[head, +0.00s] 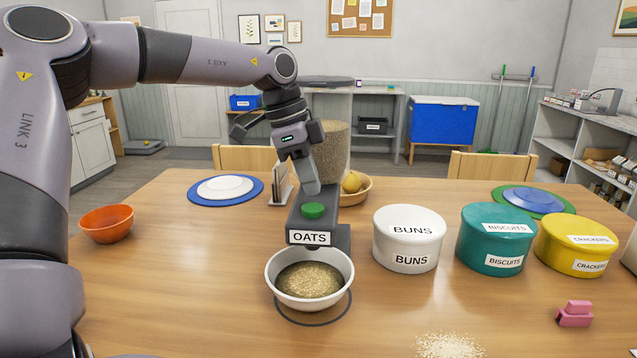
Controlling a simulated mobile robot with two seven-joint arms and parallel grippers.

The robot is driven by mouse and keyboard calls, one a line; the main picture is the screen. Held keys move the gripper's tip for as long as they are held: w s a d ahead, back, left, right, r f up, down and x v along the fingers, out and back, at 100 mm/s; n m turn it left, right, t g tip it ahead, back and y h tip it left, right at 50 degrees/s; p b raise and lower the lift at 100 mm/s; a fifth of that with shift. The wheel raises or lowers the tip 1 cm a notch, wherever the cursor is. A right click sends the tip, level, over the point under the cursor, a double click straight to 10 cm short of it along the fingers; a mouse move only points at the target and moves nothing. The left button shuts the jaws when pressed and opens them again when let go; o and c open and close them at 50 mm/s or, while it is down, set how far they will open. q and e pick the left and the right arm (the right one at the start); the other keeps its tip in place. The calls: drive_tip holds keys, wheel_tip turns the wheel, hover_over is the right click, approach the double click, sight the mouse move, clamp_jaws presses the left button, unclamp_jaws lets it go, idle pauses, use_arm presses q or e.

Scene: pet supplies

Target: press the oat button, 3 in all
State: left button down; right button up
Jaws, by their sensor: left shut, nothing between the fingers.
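The oats dispenser (341,238) stands mid-table, with a dark base, an OATS label and a clear hopper of grain behind my gripper. Its green oat button (313,210) is on top of the front block. My left gripper (313,190) is shut and empty, pointing down just behind and above the button. I cannot tell whether the fingertips touch the block. A white bowl (340,263) stands below the spout on a dark ring mark and holds oats. My right gripper is not in view.
An orange bowl (106,224) is at the left. Tubs labelled BUNS (408,245), BISCUITS (477,242) and CRACKERS (567,255) stand at the right. Spilled oats (448,346) and a pink block (575,315) lie near the front right. The front left table is clear.

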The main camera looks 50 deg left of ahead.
use_arm(q)
drive_tip(key=v, duration=1)
drive_tip(key=shift+r+b, duration=0.3)
drive_tip(key=shift+w, duration=0.15)
idle(0.5)
